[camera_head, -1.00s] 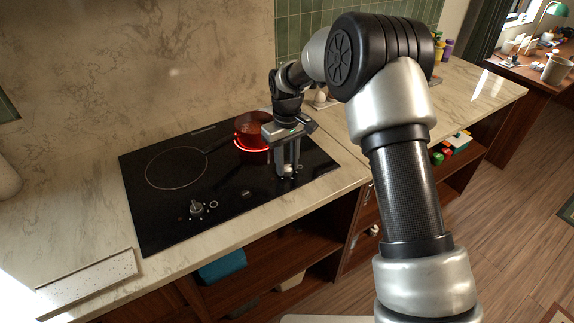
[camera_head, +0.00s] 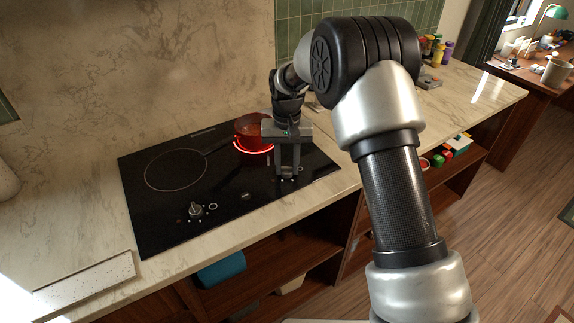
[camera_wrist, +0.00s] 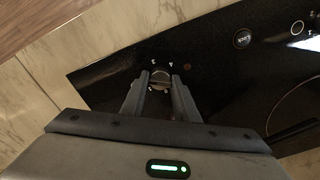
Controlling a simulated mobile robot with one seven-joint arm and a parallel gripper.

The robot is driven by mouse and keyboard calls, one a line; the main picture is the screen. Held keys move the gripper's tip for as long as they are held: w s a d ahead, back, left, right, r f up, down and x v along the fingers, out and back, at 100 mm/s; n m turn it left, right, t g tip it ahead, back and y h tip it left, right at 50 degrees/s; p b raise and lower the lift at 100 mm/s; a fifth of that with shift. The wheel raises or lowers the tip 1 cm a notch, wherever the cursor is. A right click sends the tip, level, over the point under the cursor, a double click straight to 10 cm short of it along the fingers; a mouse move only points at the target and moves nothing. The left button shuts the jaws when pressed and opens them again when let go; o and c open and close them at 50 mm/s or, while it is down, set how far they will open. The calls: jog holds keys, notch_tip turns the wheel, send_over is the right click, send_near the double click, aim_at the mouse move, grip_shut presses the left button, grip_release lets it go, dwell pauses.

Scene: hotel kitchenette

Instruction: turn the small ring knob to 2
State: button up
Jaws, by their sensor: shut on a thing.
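The black glass cooktop (camera_head: 150,215) is set in a marble counter. My gripper (camera_head: 287,178) points down at its front right, over the small ring knob. In the wrist view, the knob (camera_wrist: 161,76) sits between the two fingertips (camera_wrist: 160,82), which are shut on it. Small white marks surround the knob, but I cannot read its setting surely. The small ring (camera_head: 254,150) glows red under a reddish pot. In the head view, my fingers hide the knob.
Another knob (camera_head: 196,210) stands at the cooktop's front left, below the larger unlit ring (camera_head: 175,170). A round button (camera_wrist: 242,38) lies between the knobs. The pot (camera_head: 249,130) is close behind my gripper. A pale speckled board (camera_head: 85,284) lies on the left counter.

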aim_at(287, 167)
dwell(0.3)
jog(key=o, duration=1.1)
jog(key=shift+c, duration=0.2)
notch_tip(287, 167, up, 18)
jog(key=shift+f+p, duration=0.25)
jog(key=shift+p, duration=0.15)
